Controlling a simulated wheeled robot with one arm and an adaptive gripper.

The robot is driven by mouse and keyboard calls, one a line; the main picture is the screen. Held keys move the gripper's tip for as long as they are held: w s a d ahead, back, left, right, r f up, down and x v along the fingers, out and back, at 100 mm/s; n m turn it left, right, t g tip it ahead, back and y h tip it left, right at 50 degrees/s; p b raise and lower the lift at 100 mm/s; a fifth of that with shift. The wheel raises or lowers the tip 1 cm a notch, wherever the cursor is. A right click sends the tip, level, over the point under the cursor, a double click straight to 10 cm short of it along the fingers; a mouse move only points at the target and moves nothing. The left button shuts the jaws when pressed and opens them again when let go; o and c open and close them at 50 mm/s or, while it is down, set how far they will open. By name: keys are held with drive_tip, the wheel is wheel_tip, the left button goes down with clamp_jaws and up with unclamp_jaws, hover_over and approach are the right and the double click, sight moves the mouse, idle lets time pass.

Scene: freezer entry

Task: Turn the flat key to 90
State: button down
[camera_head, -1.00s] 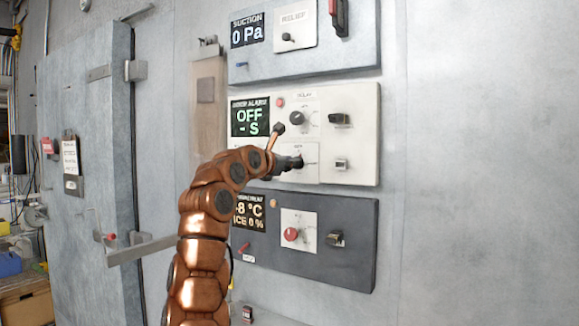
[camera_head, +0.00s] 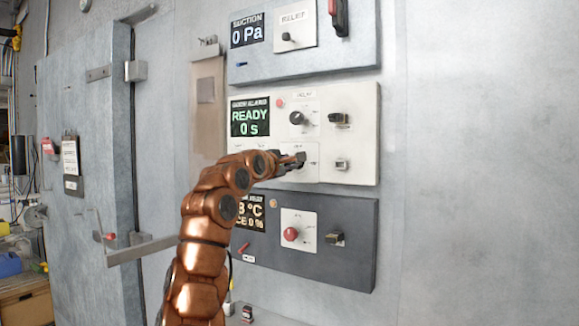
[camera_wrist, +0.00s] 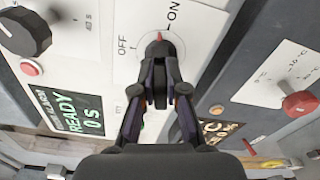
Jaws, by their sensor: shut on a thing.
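My gripper (camera_head: 297,161) reaches the lower part of the white door alarm panel (camera_head: 362,150). In the wrist view my gripper (camera_wrist: 160,88) is shut on the flat key, at a round switch with a red mark (camera_wrist: 159,38). The labels OFF and ON stand beside this switch, and the red mark lies between them, nearer ON in direction. The fingers hide most of the key. The alarm display (camera_head: 250,118) reads READY and 0 s; this display also shows in the wrist view (camera_wrist: 75,112).
A black delay knob (camera_head: 297,118) and a red button (camera_head: 280,102) sit above the key. A dark panel with a red knob (camera_head: 291,234) is below. The suction panel (camera_head: 350,60) is above. The wall to the right is clear.

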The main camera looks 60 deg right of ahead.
drive_tip(key=m, duration=0.3)
drive_tip(key=shift+f, duration=0.1)
drive_tip(key=c, duration=1.1)
unclamp_jaws()
drive_tip(key=shift+w, duration=0.1)
drive_tip(key=o, duration=0.6)
drive_tip(key=shift+w+a+b, duration=0.2)
drive_tip(key=shift+a+b, duration=1.85)
drive_tip(key=shift+a, duration=1.4)
drive_tip(key=shift+a, duration=0.1)
